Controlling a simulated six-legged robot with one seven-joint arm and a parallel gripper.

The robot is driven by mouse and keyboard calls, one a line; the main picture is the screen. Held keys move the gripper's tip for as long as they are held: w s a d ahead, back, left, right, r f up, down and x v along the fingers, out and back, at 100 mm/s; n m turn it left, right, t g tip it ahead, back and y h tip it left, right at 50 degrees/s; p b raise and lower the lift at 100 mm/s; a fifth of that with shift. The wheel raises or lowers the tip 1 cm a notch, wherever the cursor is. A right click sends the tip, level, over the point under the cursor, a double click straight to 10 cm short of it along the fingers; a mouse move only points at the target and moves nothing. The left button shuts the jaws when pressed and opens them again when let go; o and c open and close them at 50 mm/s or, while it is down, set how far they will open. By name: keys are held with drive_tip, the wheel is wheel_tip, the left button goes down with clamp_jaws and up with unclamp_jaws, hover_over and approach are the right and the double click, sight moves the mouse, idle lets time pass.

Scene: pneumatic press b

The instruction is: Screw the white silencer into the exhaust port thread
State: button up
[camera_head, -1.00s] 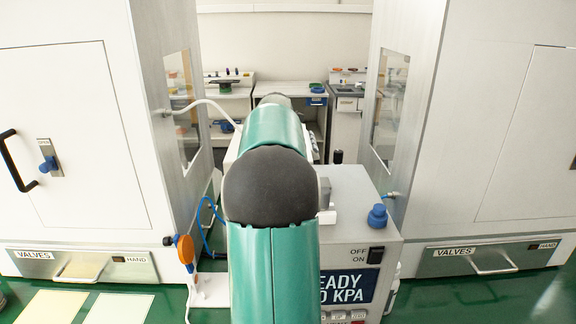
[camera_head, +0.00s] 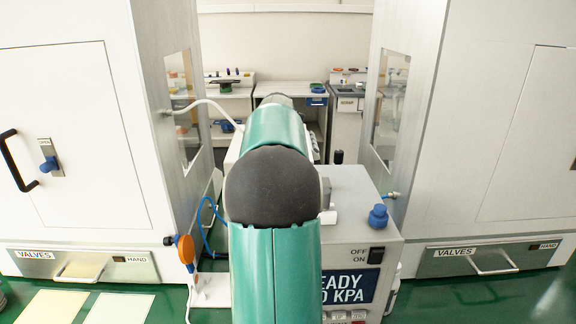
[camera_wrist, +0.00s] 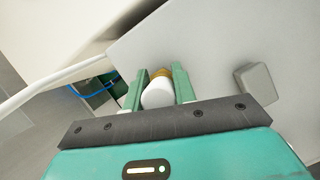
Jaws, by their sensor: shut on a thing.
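The white silencer (camera_wrist: 157,95) shows in the wrist view between the two green fingers of my gripper (camera_wrist: 158,90), which is shut on it. A brass-coloured part (camera_wrist: 160,73) shows just beyond the silencer's far end, close to a grey panel. The exhaust port thread itself cannot be made out, and I cannot tell how far the brass part sits in the panel. In the head view my green arm hides the gripper and the silencer.
A grey block (camera_wrist: 256,83) sticks out of the panel (camera_wrist: 215,50) right of my gripper. A white hose (camera_wrist: 60,75) runs at left. The press unit (camera_head: 350,205) with a blue knob (camera_head: 378,216) stands between two white cabinets (camera_head: 65,130). An orange disc (camera_head: 186,250) is at lower left.

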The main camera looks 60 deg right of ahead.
drive_tip(key=shift+m, duration=0.3)
drive_tip(key=shift+m+g, duration=0.4)
drive_tip(key=shift+m, duration=0.4)
drive_tip(key=shift+s+m+g, duration=0.1)
drive_tip(key=shift+m+g, duration=0.2)
drive_tip(key=shift+m, duration=0.6)
drive_tip(key=shift+a+f+m+g, duration=0.1)
drive_tip(key=shift+m+g, duration=0.2)
drive_tip(key=shift+m, duration=0.3)
drive_tip(key=shift+y, duration=0.3)
drive_tip(key=shift+m, duration=0.3)
drive_tip(key=shift+s+m+g, duration=0.1)
drive_tip(key=shift+m+g, duration=0.2)
drive_tip(key=shift+m, duration=0.5)
